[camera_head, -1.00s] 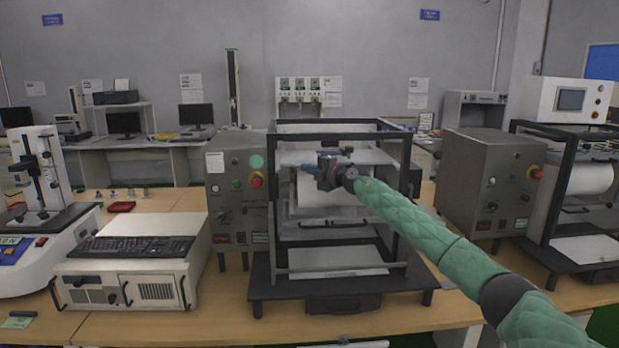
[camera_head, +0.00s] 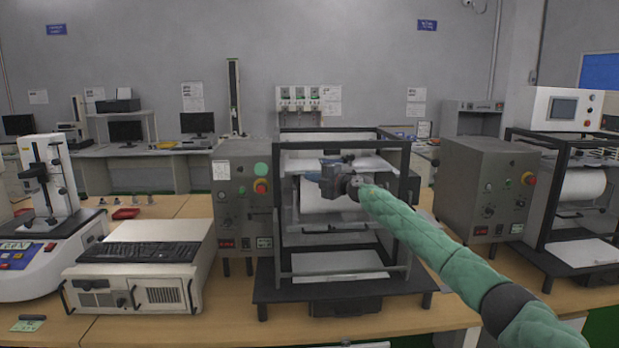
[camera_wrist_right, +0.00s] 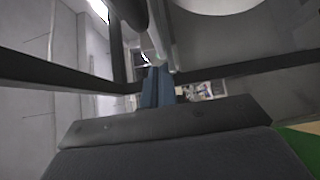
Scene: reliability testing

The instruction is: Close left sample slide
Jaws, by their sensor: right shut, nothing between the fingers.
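The left test machine (camera_head: 262,295) stands at the middle of the bench, with a black frame, a grey control box and a white drum (camera_head: 312,196) inside. What seems to be a clear front panel with a thin metal edge (camera_head: 330,273) spans the frame; I cannot tell for sure which part is the slide. My right gripper (camera_head: 333,163) is at the upper front of this machine, before the drum. In the right wrist view its blue fingers (camera_wrist_right: 157,82) are together and empty, close to a pale rounded bar (camera_wrist_right: 155,40). Contact is unclear. My left gripper is out of view.
A second similar machine (camera_head: 485,185) stands at the right. A beige computer unit with a keyboard (camera_head: 140,252) and a white instrument (camera_head: 45,270) are at the left. Black frame bars (camera_head: 408,215) surround the gripper's area. A narrow bench strip (camera_head: 300,330) in front is clear.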

